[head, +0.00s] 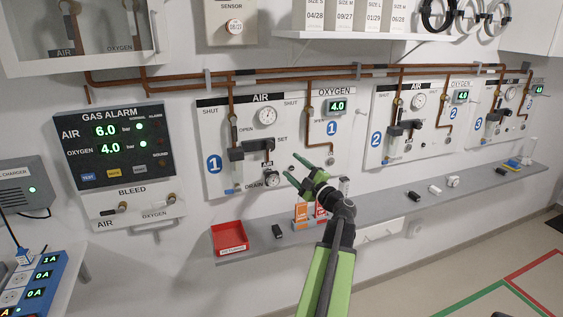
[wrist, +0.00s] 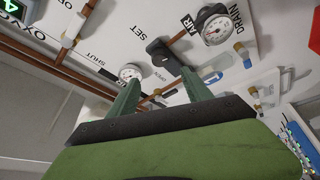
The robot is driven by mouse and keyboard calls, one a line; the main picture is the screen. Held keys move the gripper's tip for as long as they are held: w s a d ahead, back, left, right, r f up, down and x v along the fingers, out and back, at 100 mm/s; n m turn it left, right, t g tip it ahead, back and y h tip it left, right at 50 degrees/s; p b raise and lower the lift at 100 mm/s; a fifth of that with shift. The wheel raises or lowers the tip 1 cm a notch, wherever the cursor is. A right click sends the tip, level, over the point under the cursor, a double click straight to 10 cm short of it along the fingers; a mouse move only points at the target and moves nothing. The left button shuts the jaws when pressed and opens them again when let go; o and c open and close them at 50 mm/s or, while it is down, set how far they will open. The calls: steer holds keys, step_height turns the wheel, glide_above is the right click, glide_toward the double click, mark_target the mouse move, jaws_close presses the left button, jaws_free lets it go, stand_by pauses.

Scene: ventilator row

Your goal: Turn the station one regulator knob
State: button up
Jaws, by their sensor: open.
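The station one panel (head: 297,105) carries a blue 1 label (head: 214,163). Its black regulator (head: 252,147) sits at mid-height near the SET marking. In the wrist view a black knob (wrist: 163,52) stands out from the panel beside the SET lettering, just beyond the fingertips and roughly between them. My gripper (head: 290,166) is open and empty, to the right of and below the regulator in the head view. Its two green fingers also show in the wrist view (wrist: 160,80), apart from the knob. Which way the knob is turned is not clear.
Round gauges sit above (head: 267,116) and below (head: 272,179) the regulator. A shelf (head: 385,208) runs under the panels, with a red tray (head: 230,236) and small items. Copper pipes (head: 305,72) run above. Stations two (head: 420,110) and three (head: 500,105) are to the right.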

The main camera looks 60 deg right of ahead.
steer(key=v, duration=0.5)
steer(key=shift+s+b, duration=0.15)
steer(key=shift+b, duration=0.2)
